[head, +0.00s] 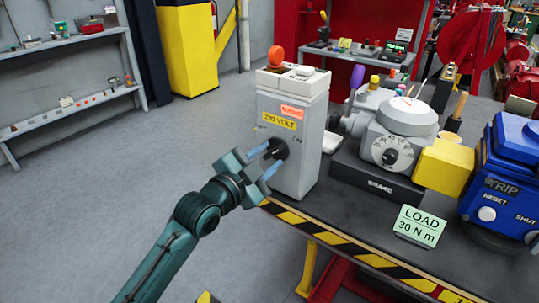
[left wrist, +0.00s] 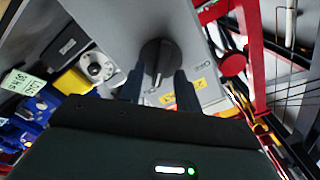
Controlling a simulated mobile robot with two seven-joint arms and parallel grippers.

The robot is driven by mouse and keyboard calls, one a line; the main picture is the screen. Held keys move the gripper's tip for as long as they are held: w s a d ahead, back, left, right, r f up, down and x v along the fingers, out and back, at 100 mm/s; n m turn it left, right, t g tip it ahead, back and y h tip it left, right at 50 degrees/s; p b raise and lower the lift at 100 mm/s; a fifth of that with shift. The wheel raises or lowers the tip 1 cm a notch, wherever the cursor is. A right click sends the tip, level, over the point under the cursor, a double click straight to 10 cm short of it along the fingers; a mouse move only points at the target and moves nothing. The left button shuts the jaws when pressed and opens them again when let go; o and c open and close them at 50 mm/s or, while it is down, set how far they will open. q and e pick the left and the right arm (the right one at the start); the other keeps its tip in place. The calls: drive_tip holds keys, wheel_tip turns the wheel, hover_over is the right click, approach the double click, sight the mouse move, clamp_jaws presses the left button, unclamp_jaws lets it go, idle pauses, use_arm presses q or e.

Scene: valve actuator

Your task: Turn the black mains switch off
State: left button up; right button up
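The black mains switch (head: 277,149) is a round knob on the front of a grey box (head: 300,172) with a yellow "230 VOLT" label. The word "ON" is printed to its upper right. In the left wrist view the knob (left wrist: 156,55) shows a raised grip bar, upright in that picture. My left gripper (head: 265,160) is at the knob, with its blue-grey fingers spread on either side. The left wrist view shows the fingertips (left wrist: 160,85) apart, with a gap around the bar. I cannot tell whether they touch the knob. My right gripper is not in view.
The grey box stands at the left end of a dark bench (head: 340,214) with a striped edge. To its right are a dial machine (head: 400,140), a "LOAD 30 N m" sign (head: 418,226) and a blue unit (head: 505,185). The floor (head: 90,190) at left is clear.

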use_arm(q)
drive_tip(key=shift+w+d, duration=0.4)
drive_tip(key=shift+w, duration=0.1)
drive_tip(key=shift+c, duration=0.5)
clamp_jaws()
